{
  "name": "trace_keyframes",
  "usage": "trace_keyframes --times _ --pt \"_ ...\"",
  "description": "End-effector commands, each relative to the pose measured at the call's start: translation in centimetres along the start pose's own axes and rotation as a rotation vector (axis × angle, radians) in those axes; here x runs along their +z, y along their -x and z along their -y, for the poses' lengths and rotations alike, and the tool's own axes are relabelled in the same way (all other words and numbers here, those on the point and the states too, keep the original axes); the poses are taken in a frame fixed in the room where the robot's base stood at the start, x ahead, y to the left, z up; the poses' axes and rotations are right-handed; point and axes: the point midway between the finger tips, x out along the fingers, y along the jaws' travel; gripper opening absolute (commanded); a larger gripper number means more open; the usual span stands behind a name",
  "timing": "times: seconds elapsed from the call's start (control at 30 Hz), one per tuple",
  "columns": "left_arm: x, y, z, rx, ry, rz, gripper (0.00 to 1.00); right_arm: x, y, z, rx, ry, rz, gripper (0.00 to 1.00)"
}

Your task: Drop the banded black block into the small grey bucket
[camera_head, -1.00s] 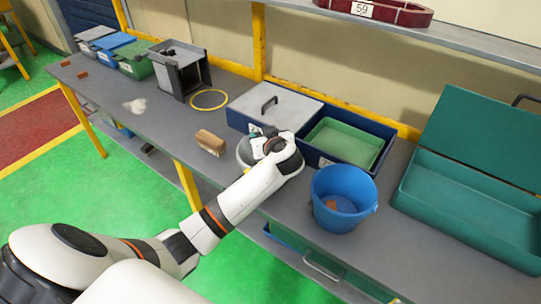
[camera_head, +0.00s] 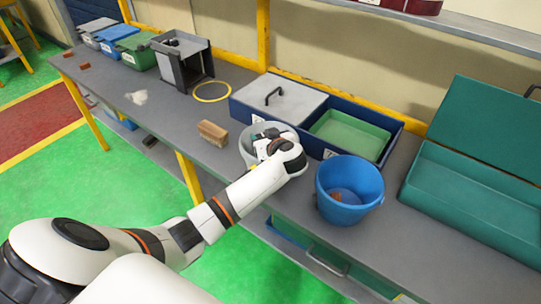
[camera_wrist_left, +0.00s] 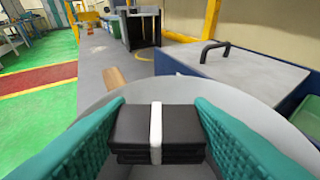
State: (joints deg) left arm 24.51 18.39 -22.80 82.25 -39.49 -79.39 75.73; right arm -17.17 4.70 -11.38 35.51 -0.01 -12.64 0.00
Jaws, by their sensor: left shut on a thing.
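The banded black block (camera_wrist_left: 130,130), black with a white band around its middle, is between the two green fingers of my left gripper (camera_wrist_left: 157,135) in the left wrist view. The gripper is shut on it. The small grey bucket (camera_wrist_left: 258,108) shows as a pale rim around and beyond the block, with the block over its opening. In the head view the grey bucket (camera_head: 247,153) stands on the bench, partly hidden by my left gripper (camera_head: 268,145). The block cannot be made out there. My right gripper does not show.
A blue bucket (camera_head: 363,211) stands right of the gripper. A tan block (camera_head: 213,133) lies left of the grey bucket. Behind are a navy box (camera_head: 330,152) with a grey lid (camera_head: 290,101) and a green tray (camera_head: 350,138). A teal case (camera_head: 470,195) is at right.

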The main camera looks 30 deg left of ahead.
Motion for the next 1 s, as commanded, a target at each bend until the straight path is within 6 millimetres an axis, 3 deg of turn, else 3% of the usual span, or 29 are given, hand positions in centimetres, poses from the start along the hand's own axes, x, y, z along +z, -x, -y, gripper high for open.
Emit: trace_keyframes --times 0.1,0.13,0.3,0.67,1.0 --pt "0.1 0.0 0.0 0.0 0.0 0.0 0.24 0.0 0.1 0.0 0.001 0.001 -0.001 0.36" --pt "0.1 0.0 0.0 0.0 0.0 0.0 0.48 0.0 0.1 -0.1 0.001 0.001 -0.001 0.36" --pt "0.1 0.0 0.0 0.0 0.0 0.0 0.72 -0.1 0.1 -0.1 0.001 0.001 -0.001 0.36" --pt "-0.1 0.7 0.1 -0.003 0.0 -0.001 0.72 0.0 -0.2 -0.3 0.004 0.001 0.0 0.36" --pt "-0.3 7.3 0.1 -0.005 0.003 -0.003 0.72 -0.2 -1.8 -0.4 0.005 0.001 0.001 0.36"
